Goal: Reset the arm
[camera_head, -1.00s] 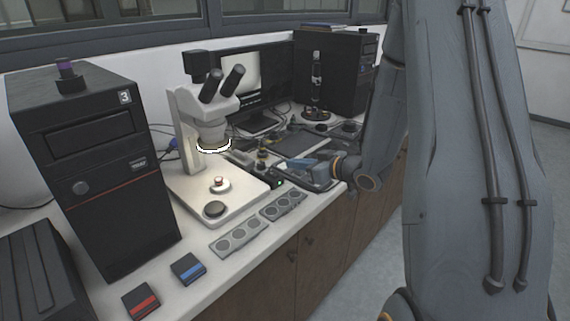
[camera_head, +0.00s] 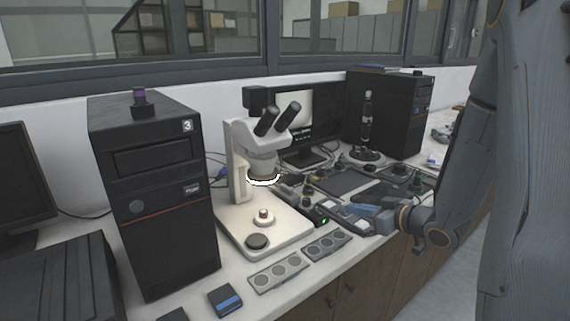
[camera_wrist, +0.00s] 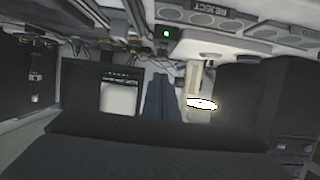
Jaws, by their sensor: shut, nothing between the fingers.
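My gripper (camera_head: 364,197) is over the bench, right of the microscope, with its blue-grey fingers pointing left. The wrist view shows the same fingers (camera_wrist: 158,98) together, with nothing between them. My arm comes in from the right side of the head view. The fingers look apart from the microscope, but their height above the bench is hard to tell.
A white microscope (camera_head: 256,165) with a lit ring stands on the bench. A black tower (camera_head: 157,195) marked 3 stands left; another dark tower (camera_head: 402,112) stands at the back right. Grey trays (camera_head: 278,272) with round recesses lie along the front edge.

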